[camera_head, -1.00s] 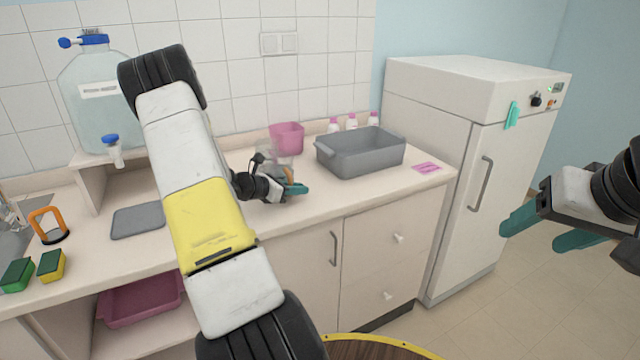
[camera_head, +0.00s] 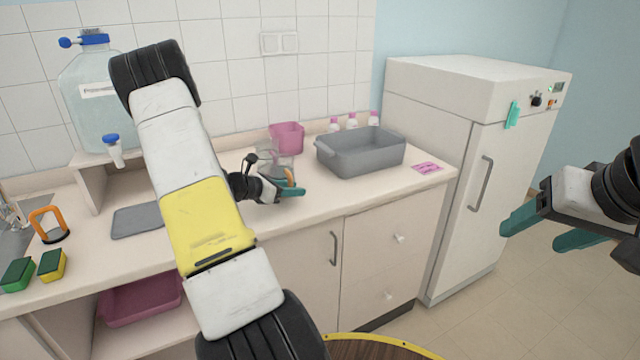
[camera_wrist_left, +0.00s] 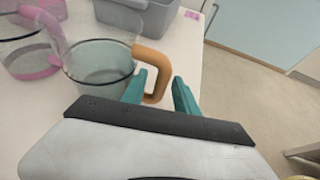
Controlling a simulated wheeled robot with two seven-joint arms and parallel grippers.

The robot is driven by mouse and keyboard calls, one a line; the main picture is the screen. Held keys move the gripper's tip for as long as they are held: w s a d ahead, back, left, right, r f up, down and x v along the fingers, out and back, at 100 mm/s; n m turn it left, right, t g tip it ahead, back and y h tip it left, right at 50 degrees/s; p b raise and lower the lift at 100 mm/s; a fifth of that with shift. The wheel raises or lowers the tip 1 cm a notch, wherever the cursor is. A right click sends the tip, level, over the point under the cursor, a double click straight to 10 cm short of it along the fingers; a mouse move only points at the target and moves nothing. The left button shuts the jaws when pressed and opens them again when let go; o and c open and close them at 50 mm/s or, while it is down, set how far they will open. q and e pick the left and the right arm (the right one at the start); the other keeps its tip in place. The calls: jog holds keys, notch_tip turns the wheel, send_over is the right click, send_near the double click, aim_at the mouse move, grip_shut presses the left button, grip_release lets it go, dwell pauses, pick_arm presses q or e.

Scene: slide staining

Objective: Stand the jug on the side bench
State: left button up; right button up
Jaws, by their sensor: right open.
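The jug is clear glass with an orange handle. In the head view the jug (camera_head: 268,156) is on the bench top (camera_head: 330,198), partly hidden behind my left gripper (camera_head: 290,190). In the left wrist view the jug (camera_wrist_left: 98,66) looks upright, with its handle (camera_wrist_left: 157,62) towards me. My left gripper (camera_wrist_left: 160,92) is open, one teal finger on each side of the handle, with a gap showing on the right side. My right gripper (camera_head: 545,228) is open and empty, in front of the white cabinet and away from the bench.
A pink container (camera_head: 287,136) stands behind the jug, and a grey tub (camera_head: 360,160) stands to the right. Several pink-capped bottles line the wall. A large water container (camera_head: 98,105) stands on a raised shelf at left. A grey mat (camera_head: 137,222) and sponges (camera_head: 52,265) lie left.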

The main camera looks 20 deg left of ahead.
pick_arm(q)
jog(key=v, duration=0.9)
jog(key=s+d+r+m+g, duration=0.2)
jog(key=d+r+m, duration=0.25)
jog(key=d, duration=0.35)
jog(key=s+d+r+m+g, duration=0.3)
jog(key=d+m, duration=0.3)
jog(key=d, duration=0.1)
jog(key=s+d+r+m+g, duration=0.2)
jog(key=d+r+m, duration=0.25)
jog(key=d, duration=0.35)
jog(key=s+d+r+m+y, duration=0.2)
jog(key=s+d+r+m, duration=0.1)
jog(key=s+m, duration=0.4)
jog(key=s+d+r+m+t+y, duration=0.1)
jog(key=s+d+r+m+y, duration=0.1)
jog(key=s+m, duration=0.5)
jog(key=shift+s+d+r+m, duration=0.15)
jog(key=shift+d+r+m, duration=0.4)
jog(key=shift+m, duration=0.35)
